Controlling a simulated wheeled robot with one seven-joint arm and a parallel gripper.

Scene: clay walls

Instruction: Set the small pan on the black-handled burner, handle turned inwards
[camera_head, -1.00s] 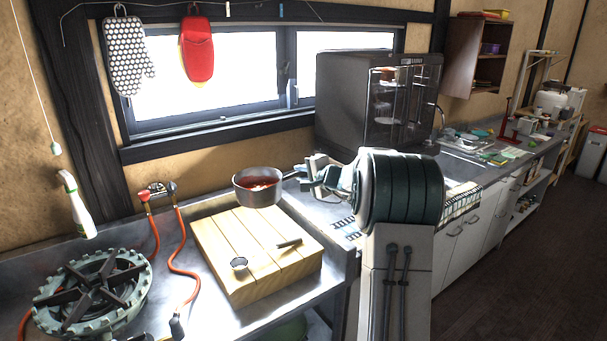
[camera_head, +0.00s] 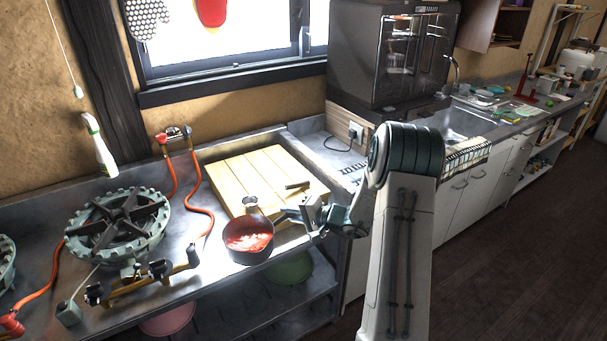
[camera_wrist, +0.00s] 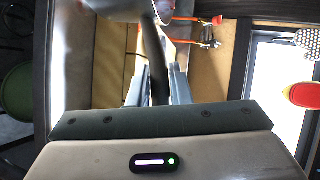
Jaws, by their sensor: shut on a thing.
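The small pan (camera_head: 236,257) is dark outside and holds red contents. It is in front of the wooden board, near the counter's front edge, and looks held up level. My gripper (camera_head: 286,214) is to the right of the pan, shut on its handle. In the wrist view, the dark handle (camera_wrist: 153,50) runs between the fingers (camera_wrist: 160,85), and part of the pan (camera_wrist: 108,8) shows at the top. A green cast burner (camera_head: 118,222) with black prongs stands to the left, with black knobs (camera_head: 160,268) on the brass pipe in front. A second burner (camera_head: 5,268) is cut off at the left edge.
The wooden board (camera_head: 235,180) lies behind the pan, carrying a small dark bar (camera_head: 297,185) and a small round item (camera_head: 251,201). Orange hoses (camera_head: 207,190) run between board and burner. A green bowl (camera_head: 290,268) is on the shelf below.

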